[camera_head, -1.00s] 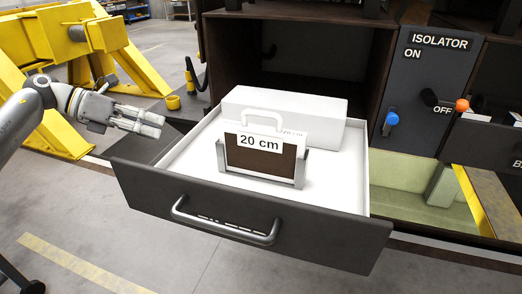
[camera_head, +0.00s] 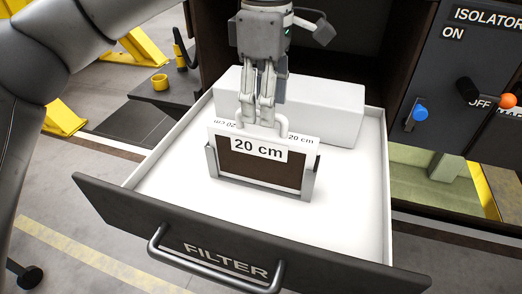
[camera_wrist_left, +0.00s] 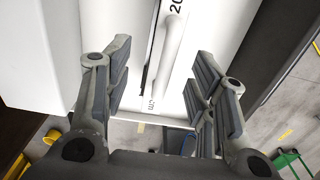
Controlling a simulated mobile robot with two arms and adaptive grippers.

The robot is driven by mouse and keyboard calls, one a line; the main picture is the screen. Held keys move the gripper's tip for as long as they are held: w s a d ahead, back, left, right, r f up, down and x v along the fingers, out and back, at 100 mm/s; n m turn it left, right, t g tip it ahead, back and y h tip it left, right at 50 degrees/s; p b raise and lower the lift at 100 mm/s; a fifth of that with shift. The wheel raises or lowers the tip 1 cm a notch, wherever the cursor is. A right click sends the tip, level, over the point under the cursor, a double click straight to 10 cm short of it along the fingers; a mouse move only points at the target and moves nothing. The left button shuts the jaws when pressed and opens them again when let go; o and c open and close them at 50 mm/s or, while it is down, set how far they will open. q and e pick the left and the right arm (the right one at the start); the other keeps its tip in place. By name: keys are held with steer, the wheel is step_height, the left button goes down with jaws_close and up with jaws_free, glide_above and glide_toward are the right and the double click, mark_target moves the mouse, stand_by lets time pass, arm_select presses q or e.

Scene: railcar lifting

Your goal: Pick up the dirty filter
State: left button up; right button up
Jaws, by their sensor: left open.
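The dirty filter (camera_head: 262,172) is a dark brown panel with a white top and a "20 cm" label. It stands upright in a grey holder (camera_head: 309,183) inside the open drawer (camera_head: 345,215). Its white handle (camera_head: 284,124) rises from the top edge. My left gripper (camera_head: 257,112) points down at the handle, fingers open and partly covering it. In the left wrist view the handle (camera_wrist_left: 165,55) lies between the two spread fingers, with gaps on both sides. I cannot tell whether the fingertips are level with it. My right gripper is not in view.
A white box (camera_head: 335,110) lies in the drawer just behind the filter. The drawer front (camera_head: 120,208) has a metal handle (camera_head: 215,268) and the word "FILTER". A panel with ISOLATOR switches (camera_head: 440,100) stands at the right. The drawer floor around the holder is clear.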

mark_target(263, 131)
arm_select(q)
steer(key=shift+f, duration=0.95)
steer(key=f, duration=0.1)
steer(key=f+p, duration=0.1)
steer(key=f, duration=0.1)
steer(key=f+p, duration=0.1)
steer(key=shift+s+a+f, duration=0.25)
steer(key=shift+f, duration=0.5)
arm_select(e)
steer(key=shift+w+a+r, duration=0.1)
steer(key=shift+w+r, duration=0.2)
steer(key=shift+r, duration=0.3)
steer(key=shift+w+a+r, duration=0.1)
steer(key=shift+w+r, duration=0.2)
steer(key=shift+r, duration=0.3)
arm_select(q)
steer(key=shift+d, duration=0.1)
steer(key=shift+c, duration=0.3)
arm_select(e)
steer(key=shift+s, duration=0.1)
arm_select(q)
steer(key=shift+c, duration=1.2)
jaws_close()
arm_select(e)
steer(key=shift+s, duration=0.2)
